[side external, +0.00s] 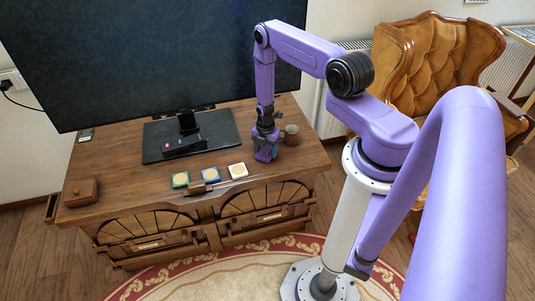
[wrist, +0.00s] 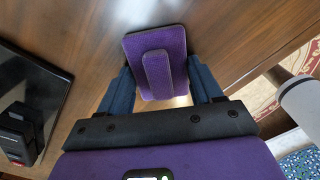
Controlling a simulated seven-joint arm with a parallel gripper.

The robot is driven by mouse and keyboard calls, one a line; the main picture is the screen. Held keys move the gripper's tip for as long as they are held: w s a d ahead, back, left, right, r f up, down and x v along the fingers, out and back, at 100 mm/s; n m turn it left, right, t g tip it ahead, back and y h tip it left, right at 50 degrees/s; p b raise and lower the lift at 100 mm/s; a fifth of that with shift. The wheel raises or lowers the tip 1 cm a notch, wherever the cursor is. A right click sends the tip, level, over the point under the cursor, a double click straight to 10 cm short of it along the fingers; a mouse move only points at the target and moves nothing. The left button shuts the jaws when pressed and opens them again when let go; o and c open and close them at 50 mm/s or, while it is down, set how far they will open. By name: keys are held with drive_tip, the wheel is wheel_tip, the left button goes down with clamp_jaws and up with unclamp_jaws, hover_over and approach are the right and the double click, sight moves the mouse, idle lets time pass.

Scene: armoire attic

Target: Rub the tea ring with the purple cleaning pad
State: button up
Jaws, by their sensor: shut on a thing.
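The purple cleaning pad (wrist: 135,47) with a raised strip handle fills the upper middle of the wrist view. My gripper (wrist: 162,78) is shut on it, one blue-grey finger on each side. In the side view my gripper (side external: 265,143) points down over the right part of the wooden cabinet top, with the purple pad (side external: 263,156) at its tip. The pad is at or just above the wood; I cannot tell whether it touches. I cannot make out the tea ring in either view.
A brown mug (side external: 291,135) stands close right of my gripper. A small brown box (side external: 81,193) sits far left.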

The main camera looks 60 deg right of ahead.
sight(269, 160)
drive_tip(key=shift+w+d, duration=1.35)
drive_tip(key=shift+d, duration=0.05)
drive_tip(key=shift+s+a, duration=3)
drive_tip(key=shift+r, duration=4.1)
